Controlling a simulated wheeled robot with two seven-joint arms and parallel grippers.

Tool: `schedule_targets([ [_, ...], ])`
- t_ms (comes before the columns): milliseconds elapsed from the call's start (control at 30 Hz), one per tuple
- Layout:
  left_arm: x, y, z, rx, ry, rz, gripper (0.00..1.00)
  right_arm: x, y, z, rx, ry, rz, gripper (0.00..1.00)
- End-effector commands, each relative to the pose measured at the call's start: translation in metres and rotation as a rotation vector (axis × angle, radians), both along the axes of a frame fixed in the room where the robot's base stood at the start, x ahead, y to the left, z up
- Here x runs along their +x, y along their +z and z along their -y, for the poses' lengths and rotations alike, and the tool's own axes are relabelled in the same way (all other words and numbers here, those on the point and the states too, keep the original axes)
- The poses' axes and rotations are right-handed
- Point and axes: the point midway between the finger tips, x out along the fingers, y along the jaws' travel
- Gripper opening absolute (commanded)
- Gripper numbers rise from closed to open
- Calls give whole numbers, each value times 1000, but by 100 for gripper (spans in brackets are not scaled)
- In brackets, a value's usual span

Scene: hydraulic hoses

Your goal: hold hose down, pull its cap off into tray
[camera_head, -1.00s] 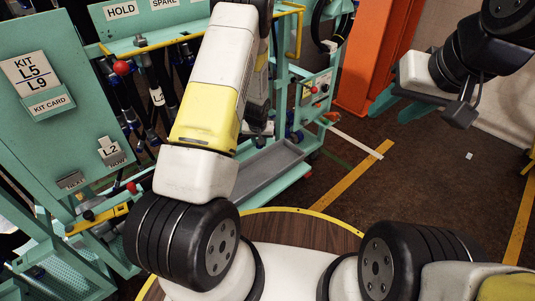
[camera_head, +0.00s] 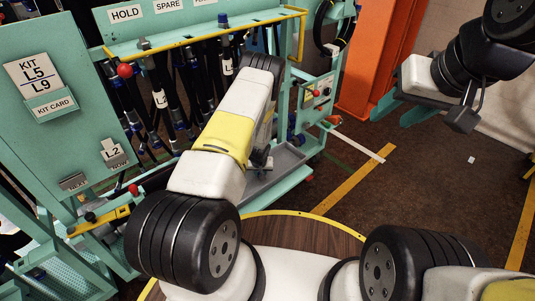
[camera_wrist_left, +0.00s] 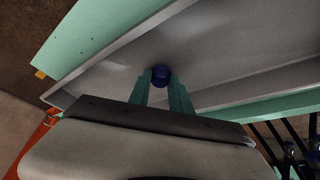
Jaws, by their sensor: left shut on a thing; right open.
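My left gripper (camera_wrist_left: 161,88) is shut on a blue cap (camera_wrist_left: 161,75), which shows between its teal fingertips in the left wrist view. The cap is over the grey tray (camera_wrist_left: 235,62); whether it touches the tray floor I cannot tell. In the head view the tray (camera_head: 290,157) sits low at the front of the teal rack, and my left arm hides most of the left hand. Several black hoses (camera_head: 181,92) hang in the rack, some with labels; which one is uncapped I cannot tell. My right gripper (camera_head: 402,112) is open and empty, away from the rack.
A yellow rail (camera_head: 205,37) runs across the rack front, with a red knob (camera_head: 125,70) at its left. A kit board (camera_head: 45,75) stands at left.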

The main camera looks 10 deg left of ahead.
Motion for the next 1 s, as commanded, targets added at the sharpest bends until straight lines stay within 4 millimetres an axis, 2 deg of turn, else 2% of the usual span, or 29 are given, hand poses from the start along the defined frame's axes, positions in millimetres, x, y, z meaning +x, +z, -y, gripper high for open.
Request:
schedule_targets([
  [400, 0, -6, 0, 0, 1, 1, 0, 0, 0, 0, 0, 0, 0, 44],
  [433, 1, -7, 0, 0, 1, 1, 26, 0, 0, 0, 0, 0, 0, 44],
  [533, 1, -6, 0, 0, 0, 1, 46, 0, 0, 0, 0, 0, 0, 44],
  [867, 1, -5, 0, 0, 0, 1, 46, 0, 0, 0, 0, 0, 0, 44],
  [1000, -2, 7, 1, -1, 1, 2, 46, 0, 0, 0, 0, 0, 0, 44],
])
